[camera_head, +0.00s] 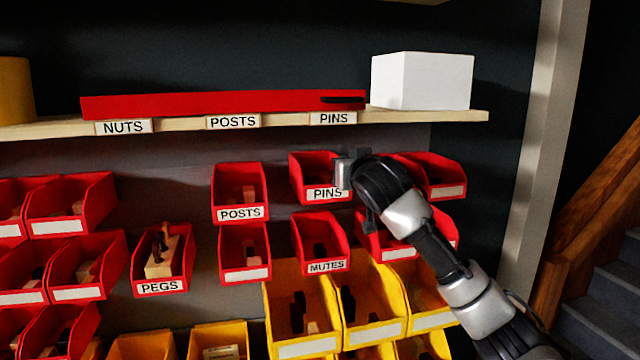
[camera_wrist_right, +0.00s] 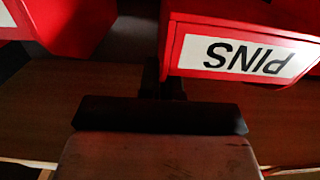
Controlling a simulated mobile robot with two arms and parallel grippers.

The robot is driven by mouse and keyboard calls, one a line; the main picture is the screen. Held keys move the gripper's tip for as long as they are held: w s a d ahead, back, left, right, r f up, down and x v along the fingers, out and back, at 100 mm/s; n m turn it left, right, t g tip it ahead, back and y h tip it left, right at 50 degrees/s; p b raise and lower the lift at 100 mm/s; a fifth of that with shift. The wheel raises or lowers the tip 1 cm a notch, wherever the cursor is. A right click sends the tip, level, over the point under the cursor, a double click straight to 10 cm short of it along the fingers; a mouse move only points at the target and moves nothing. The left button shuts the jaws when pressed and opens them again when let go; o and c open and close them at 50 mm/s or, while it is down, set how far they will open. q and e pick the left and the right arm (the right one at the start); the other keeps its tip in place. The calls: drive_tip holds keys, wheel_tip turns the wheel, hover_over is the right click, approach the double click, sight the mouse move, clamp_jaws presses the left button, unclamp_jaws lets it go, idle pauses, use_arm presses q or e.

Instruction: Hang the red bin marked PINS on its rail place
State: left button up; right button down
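The red bin marked PINS (camera_head: 312,170) is in the upper bin row, to the right of the POSTS bin, below the PINS label (camera_head: 333,118) on the shelf edge. It looks upright. Whether its back is seated on the rail is hidden. My right gripper (camera_head: 352,176) is at the bin's right side, very close to its wall. In the right wrist view the PINS bin (camera_wrist_right: 245,50) appears upside down, with the dark gripper parts (camera_wrist_right: 160,115) beside and below it. I cannot tell whether the fingers are closed on its wall. My left gripper is not in view.
The red POSTS bin (camera_head: 240,190) hangs to the left and the MUTES bin (camera_head: 320,240) below. Another red bin (camera_head: 440,175) is to the right, partly behind my arm. The shelf (camera_head: 200,123) runs above, with a white box (camera_head: 422,80) on it. Bare wall lies below NUTS.

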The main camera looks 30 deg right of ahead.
drive_tip(key=shift+f+b, duration=0.7)
drive_tip(key=shift+f, duration=0.3)
idle(0.4)
drive_tip(key=c, duration=1.2)
unclamp_jaws()
drive_tip(key=shift+c, duration=0.2)
drive_tip(key=shift+s, duration=0.1)
drive_tip(key=shift+s+a+b, duration=0.1)
drive_tip(key=shift+s+b, duration=0.2)
drive_tip(key=shift+s, duration=0.05)
drive_tip(key=b+v, duration=0.3)
drive_tip(key=v, duration=0.7)
drive_tip(key=shift+b, duration=0.35)
